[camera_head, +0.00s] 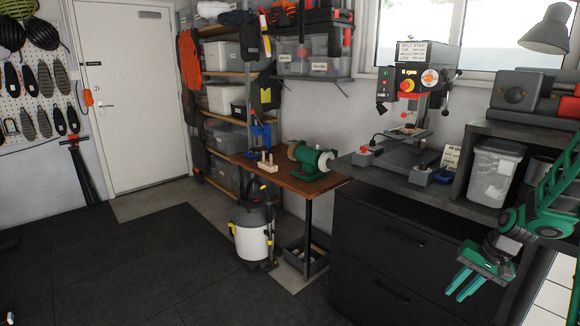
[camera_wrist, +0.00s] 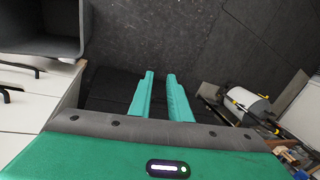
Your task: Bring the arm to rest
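My green arm reaches in from the right edge in the head view. My gripper (camera_head: 463,283) hangs in front of the dark drawer cabinet (camera_head: 385,240), pointing down and to the left. Its two green fingers are apart, with nothing between them. In the wrist view the gripper (camera_wrist: 161,78) also shows two spread, empty fingers above the dark floor. The gripper touches nothing that I can see.
A wooden bench (camera_head: 330,182) carries a green grinder (camera_head: 310,160). A vacuum cleaner (camera_head: 251,232) stands before it. A drill press (camera_head: 415,95) and a clear bin (camera_head: 494,172) stand on the dark worktop.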

